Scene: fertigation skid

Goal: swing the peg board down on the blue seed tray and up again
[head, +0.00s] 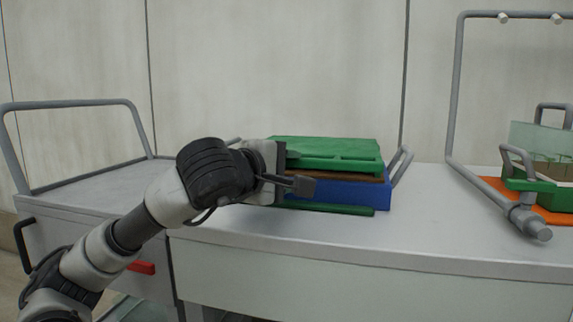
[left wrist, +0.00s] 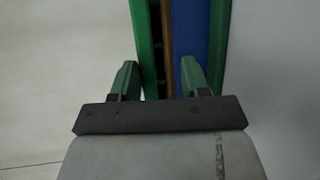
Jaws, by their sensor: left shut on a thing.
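The green peg board (head: 335,152) lies nearly flat over the blue seed tray (head: 345,194), with a brown layer of soil (head: 350,176) between them. My left gripper (head: 297,186) is at the left front of this stack. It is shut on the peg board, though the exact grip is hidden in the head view. In the left wrist view the fingers (left wrist: 158,80) reach to the stack's edge, where the green board (left wrist: 146,45), the brown layer and the blue tray (left wrist: 204,35) show side by side. My right gripper is not in view.
A green strip (head: 335,209) lies under the tray on the grey worktop (head: 300,235). At right are a tall grey pipe frame (head: 457,90), an orange mat (head: 552,213) and a clear panel (head: 540,140). A grey rail (head: 70,104) stands at left. The front worktop is clear.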

